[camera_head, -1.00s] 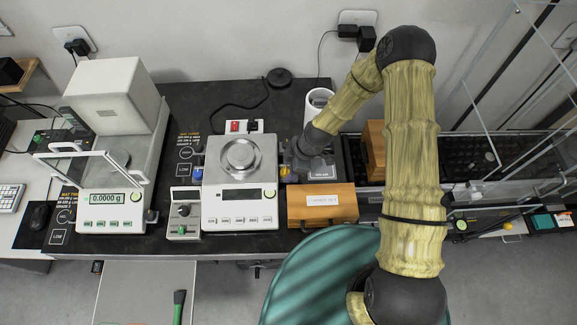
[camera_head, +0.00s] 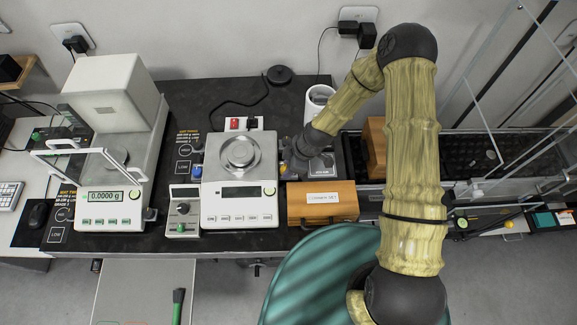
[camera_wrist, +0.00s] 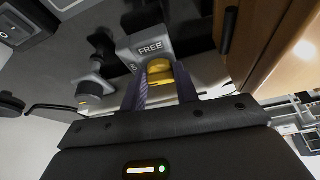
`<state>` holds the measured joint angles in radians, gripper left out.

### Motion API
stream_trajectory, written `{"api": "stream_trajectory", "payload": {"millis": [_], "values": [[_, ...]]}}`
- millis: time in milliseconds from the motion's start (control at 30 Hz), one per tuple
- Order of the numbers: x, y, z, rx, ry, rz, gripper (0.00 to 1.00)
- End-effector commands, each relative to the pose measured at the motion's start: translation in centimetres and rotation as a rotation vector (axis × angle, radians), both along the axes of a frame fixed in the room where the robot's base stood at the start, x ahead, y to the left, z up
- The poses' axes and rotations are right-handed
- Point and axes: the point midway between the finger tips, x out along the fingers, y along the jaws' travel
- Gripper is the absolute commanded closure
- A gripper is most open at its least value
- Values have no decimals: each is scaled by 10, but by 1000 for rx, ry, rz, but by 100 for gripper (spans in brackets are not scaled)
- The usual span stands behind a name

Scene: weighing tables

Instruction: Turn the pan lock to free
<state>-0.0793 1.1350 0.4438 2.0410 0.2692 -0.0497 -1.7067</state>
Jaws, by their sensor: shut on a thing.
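The pan lock's yellow knob (camera_wrist: 158,70) shows in the wrist view between my fingers, beside a grey block (camera_wrist: 150,47) lettered "FREE". My gripper (camera_wrist: 163,80) is shut on this knob, and the fingers cover part of it. I cannot read which way the knob points. In the head view my gripper (camera_head: 290,166) is low at the right side of the white balance (camera_head: 238,212), whose round steel pan (camera_head: 240,152) is empty. The arm partly hides the lock there.
A wooden box (camera_head: 320,213) with a label stands just right of the balance, close to my gripper. A second balance (camera_head: 110,208) with an open glass door reads 0.0000 g at the left. A small grey unit with a knob (camera_head: 183,209) stands between the balances.

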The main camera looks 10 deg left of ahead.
Motion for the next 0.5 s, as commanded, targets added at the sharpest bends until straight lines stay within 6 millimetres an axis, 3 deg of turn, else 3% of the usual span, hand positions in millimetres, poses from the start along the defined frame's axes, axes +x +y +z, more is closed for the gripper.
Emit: {"api": "stream_trajectory", "payload": {"millis": [500], "values": [[-3, 1, 0, 3, -2, -293, 93]]}}
